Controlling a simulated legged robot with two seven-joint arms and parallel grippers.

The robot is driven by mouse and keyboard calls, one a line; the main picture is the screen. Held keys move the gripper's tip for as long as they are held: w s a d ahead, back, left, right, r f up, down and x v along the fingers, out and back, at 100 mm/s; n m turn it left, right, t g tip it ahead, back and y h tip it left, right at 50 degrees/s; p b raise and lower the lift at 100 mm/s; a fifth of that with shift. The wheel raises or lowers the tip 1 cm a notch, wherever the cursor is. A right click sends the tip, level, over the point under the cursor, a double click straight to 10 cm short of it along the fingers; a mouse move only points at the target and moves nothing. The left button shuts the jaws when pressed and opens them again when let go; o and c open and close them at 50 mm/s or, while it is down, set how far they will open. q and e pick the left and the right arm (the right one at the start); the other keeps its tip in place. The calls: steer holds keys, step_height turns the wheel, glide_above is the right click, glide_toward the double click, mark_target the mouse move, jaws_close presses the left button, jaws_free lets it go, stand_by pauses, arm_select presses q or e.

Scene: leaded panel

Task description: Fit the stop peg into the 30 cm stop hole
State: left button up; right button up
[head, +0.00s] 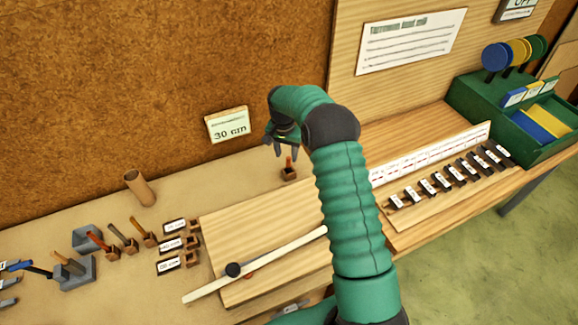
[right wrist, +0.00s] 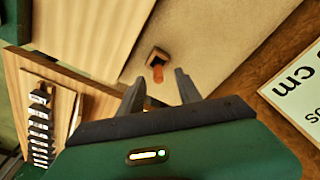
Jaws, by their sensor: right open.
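The stop peg (head: 289,162) is a short orange-red peg standing upright in a small dark square block beside the wooden board. In the right wrist view the peg (right wrist: 157,74) shows just beyond the fingers, roughly between their tips. My right gripper (head: 276,146) is open and empty, above and slightly left of the peg, apart from it. Its two grey fingers (right wrist: 158,82) are spread in the right wrist view. Small square holders (head: 192,243) stand by white labels at the board's left edge; I cannot read which is 30 cm. My left gripper is not in view.
A "30 cm" sign (head: 228,125) leans at the wall behind. A pale bar with a black knob (head: 233,269) lies across the board (head: 262,215). Several handled tools (head: 110,245) and a brown tube (head: 140,188) stand left. A labelled rack (head: 450,175) and green box (head: 490,110) are right.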

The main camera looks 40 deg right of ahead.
mark_target(289, 163)
steer(key=f, duration=0.2)
steer(key=d+f+p, duration=0.1)
steer(key=f, duration=0.1)
steer(key=f+p, duration=0.1)
steer(key=f, duration=0.1)
steer(key=shift+w+d+f, duration=0.1)
steer(key=shift+w+d, duration=0.1)
steer(key=shift+d, duration=0.05)
steer(key=shift+d+f, duration=0.2)
steer(key=shift+f, duration=0.25)
steer(key=shift+a+r, duration=0.1)
steer(key=shift+a, duration=0.15)
steer(key=c, duration=0.7)
jaws_close()
steer(key=shift+d, duration=0.1)
